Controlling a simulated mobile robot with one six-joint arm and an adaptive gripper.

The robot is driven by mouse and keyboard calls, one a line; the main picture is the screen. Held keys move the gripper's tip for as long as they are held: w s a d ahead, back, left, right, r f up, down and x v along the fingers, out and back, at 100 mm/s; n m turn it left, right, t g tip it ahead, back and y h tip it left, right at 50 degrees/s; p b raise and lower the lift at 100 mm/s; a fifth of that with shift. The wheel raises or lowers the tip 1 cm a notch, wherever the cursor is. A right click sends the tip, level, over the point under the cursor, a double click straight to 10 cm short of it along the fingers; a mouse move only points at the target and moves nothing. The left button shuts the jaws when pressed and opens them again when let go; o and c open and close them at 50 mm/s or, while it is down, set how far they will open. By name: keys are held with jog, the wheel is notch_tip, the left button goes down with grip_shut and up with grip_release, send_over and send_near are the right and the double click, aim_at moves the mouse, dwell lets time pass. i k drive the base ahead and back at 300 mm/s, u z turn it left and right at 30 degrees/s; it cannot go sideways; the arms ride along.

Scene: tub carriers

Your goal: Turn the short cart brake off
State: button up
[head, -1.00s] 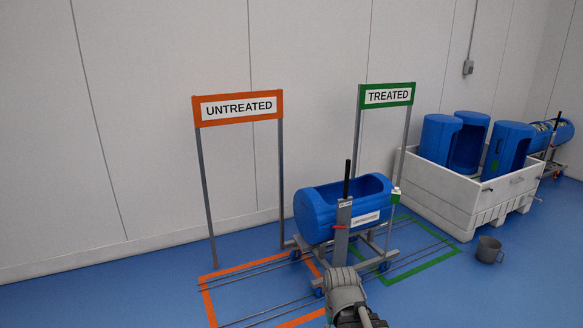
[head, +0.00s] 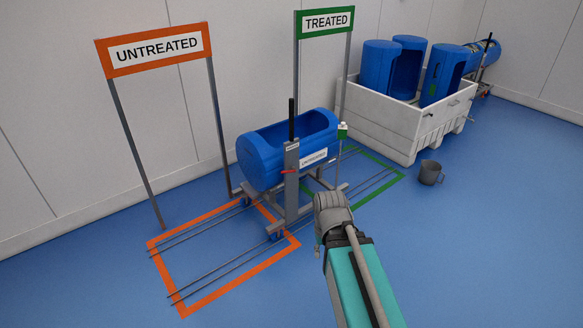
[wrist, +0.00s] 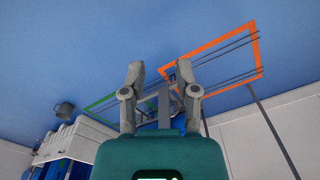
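A cart with a grey frame (head: 293,205) carries a blue tub (head: 262,160) lying on its side, with a label that seems to read UNTREATED. The lever's exact setting is too small to tell. My gripper (wrist: 163,78) is open and empty in the wrist view. The cart's grey post (wrist: 164,105) shows between the fingers, beyond them and apart.
The cart stands on floor rails between the orange floor frame (head: 177,306) and the green one (head: 392,186). A white crate (head: 385,125) with several blue tubs and a grey mug (head: 430,173) stand to the right. Another cart is at the back. The right floor is clear.

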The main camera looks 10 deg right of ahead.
aim_at(293, 169)
jog(key=u, duration=0.05)
jog(key=k, duration=0.65)
jog(key=u, duration=0.45)
jog(key=i, duration=1.75)
jog(key=z, duration=0.7)
